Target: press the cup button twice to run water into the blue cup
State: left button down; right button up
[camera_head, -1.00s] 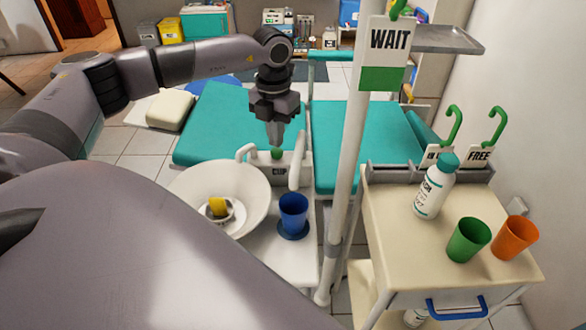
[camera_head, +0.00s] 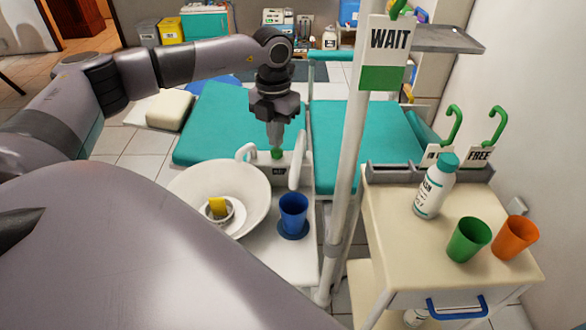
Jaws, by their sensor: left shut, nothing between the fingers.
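The blue cup (camera_head: 293,213) stands upright on a round blue base on the white unit, beside the white basin. The small green cup button (camera_head: 277,153) is on top of the unit's block, above the CUP label (camera_head: 280,170). My left gripper (camera_head: 275,143) points down with its fingers shut and empty, its tips at the green button. I cannot tell for sure whether they touch it. The inside of the blue cup is too dark to show any water. My right gripper is not in view.
The white basin (camera_head: 185,190) holds a small bowl with a yellow piece. A pale pole with a WAIT sign (camera_head: 388,45) rises right of the blue cup. The cart (camera_head: 390,265) at right carries a bottle (camera_head: 434,188), a green cup (camera_head: 469,239) and an orange cup (camera_head: 516,237).

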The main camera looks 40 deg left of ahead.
pick_arm(q)
jog(key=shift+f+b, duration=0.65)
jog(key=shift+f, duration=0.65)
jog(key=shift+r, duration=0.2)
jog(key=shift+r+p, duration=1.1)
jog(key=shift+p, duration=0.05)
jog(key=shift+f, duration=0.1)
